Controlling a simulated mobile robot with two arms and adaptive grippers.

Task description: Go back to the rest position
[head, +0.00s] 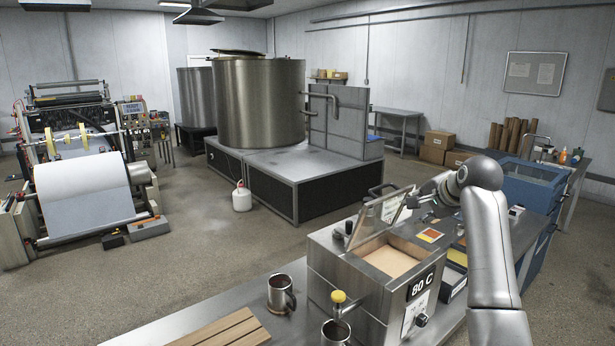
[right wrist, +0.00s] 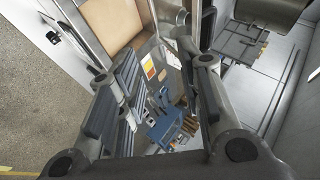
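My right gripper (head: 408,206) is over the metal bench, just right of the raised lid (head: 368,222) of a steel box (head: 340,268) marked 80 C. In the right wrist view the two fingers of this gripper (right wrist: 165,85) stand apart with nothing held between them. Whether the fingers touch the lid I cannot tell. The box is open on top and shows a tan inside (head: 391,260). My left gripper is not in view.
Two metal mugs (head: 279,296) and a slatted wooden board (head: 225,330) are on the bench in front. A blue cabinet (head: 530,185) stands right of my arm. A paper-roll machine (head: 85,195) and a large steel tank (head: 258,103) stand behind. The floor between is mostly clear.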

